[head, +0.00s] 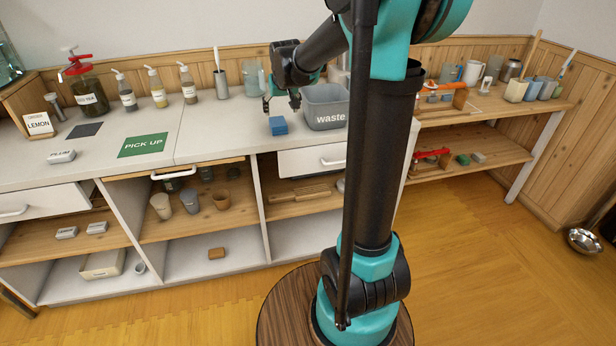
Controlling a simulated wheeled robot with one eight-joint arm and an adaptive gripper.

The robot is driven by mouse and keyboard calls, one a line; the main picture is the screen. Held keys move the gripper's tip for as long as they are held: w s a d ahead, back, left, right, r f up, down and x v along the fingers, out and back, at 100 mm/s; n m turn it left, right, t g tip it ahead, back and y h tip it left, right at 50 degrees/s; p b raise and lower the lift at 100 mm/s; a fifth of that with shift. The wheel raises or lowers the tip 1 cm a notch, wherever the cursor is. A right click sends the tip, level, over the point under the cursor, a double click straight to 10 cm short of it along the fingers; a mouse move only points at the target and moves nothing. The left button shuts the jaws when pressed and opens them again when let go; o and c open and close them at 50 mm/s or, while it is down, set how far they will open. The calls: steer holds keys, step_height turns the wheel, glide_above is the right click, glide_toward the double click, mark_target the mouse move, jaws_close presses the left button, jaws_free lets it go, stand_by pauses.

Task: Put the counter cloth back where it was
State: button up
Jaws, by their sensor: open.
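A small blue block-like item (278,126), perhaps the folded counter cloth or a sponge, lies on the white counter (225,135) left of the grey waste bin. I cannot tell for sure that it is the cloth. My gripper (281,103) is open, pointing down just above and behind the blue item in the picture, with nothing seen between its fingers. The gap between fingertips and item is hard to judge. A flat dark grey square (85,129) lies on the counter at the left; it could be a cloth or a mat.
The grey waste bin (327,118) stands close right of my gripper. A green PICK UP mat (143,145) lies left on the counter. Pump bottles (157,90), a grey cup (221,86) and a glass jar (252,78) line the back. The counter between mat and blue item is clear.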

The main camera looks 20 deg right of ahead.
steer(key=s+d+f, duration=0.1)
steer(key=s+f, duration=0.4)
steer(key=s, duration=0.6)
steer(key=s+d+f+g, duration=0.1)
steer(key=s+f, duration=0.4)
steer(key=s, duration=0.6)
steer(key=s+d+f+g, duration=0.1)
steer(key=s+f, duration=0.5)
steer(key=s, duration=0.5)
steer(key=shift+s+d, duration=0.2)
steer(key=shift+d, duration=0.1)
